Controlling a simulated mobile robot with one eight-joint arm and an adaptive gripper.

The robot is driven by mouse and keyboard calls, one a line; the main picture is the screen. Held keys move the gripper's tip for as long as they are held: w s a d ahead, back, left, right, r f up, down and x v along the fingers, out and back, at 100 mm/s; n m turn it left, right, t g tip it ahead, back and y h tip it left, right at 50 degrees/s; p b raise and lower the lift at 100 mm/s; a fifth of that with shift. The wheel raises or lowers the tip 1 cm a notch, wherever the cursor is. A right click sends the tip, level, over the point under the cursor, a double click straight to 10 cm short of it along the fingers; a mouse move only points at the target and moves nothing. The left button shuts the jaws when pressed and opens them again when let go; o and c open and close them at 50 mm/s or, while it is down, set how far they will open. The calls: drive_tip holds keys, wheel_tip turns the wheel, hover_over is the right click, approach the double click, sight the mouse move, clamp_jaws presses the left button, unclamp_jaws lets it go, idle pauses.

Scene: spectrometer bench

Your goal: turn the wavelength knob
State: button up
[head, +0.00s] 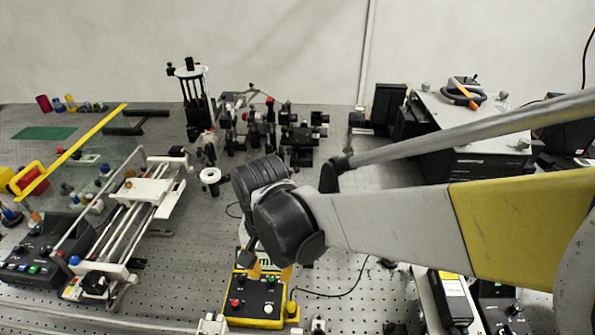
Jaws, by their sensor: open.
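A yellow-edged black control box (252,302) with red, green and white buttons and small dark knobs sits at the front centre of the bench. I cannot tell from this view which part is the wavelength knob. My arm reaches in from the right, and its dark wrist hangs above and behind the box. My gripper (262,269) is below the wrist, close to the box's far edge, mostly hidden by the wrist. It is open, and I see nothing held in it. Whether it touches the box cannot be made out.
A rail stage (150,192) and a black button panel (38,262) stand at left. Optical mounts (300,135) crowd the back centre. A large grey-topped instrument (455,110) stands at back right. Cables lie on the perforated bench. Some bare bench shows right of the box.

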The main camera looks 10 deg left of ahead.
sight(272, 278)
wheel_tip(272, 278, up, 9)
drive_tip(key=shift+r, duration=0.2)
